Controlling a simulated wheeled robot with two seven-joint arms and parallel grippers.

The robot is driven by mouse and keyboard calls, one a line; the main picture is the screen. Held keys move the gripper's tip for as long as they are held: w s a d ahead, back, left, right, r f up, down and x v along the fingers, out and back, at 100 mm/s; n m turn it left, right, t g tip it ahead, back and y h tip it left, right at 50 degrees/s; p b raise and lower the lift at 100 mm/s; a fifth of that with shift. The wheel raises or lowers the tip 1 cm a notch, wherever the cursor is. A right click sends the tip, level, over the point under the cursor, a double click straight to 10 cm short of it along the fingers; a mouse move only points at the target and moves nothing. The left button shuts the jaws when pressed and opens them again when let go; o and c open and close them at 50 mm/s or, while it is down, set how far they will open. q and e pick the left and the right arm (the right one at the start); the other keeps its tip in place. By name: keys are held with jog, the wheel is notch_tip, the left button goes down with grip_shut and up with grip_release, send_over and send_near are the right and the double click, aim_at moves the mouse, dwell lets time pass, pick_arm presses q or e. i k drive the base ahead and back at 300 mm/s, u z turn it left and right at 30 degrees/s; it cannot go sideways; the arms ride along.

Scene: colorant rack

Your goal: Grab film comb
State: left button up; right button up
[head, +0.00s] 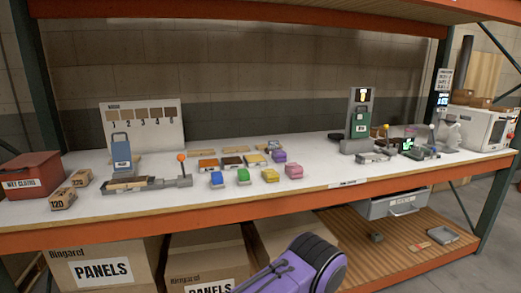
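I cannot pick out the film comb for sure; the small items in the head view are too small to tell apart by shape. Small coloured blocks stand mid-bench: blue (217,179), green (243,176), yellow (270,175), pink (293,171) and purple (279,156). Behind them lie several flat brown and orange pieces (231,162). Neither of my grippers shows in this view. A purple and black part at the bottom centre appears to be a link of my own arm.
The white bench (330,179) has clear front strips. A grey fixture with an orange-knobbed lever (181,181) stands left; another fixture (361,121) stands right. A red box (33,175) is far left. The lower slatted shelf (360,262) holds several small items. Cardboard boxes (100,268) sit below.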

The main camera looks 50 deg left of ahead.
aim_at(272, 145)
jog(key=u, duration=0.95)
jog(key=i, duration=0.2)
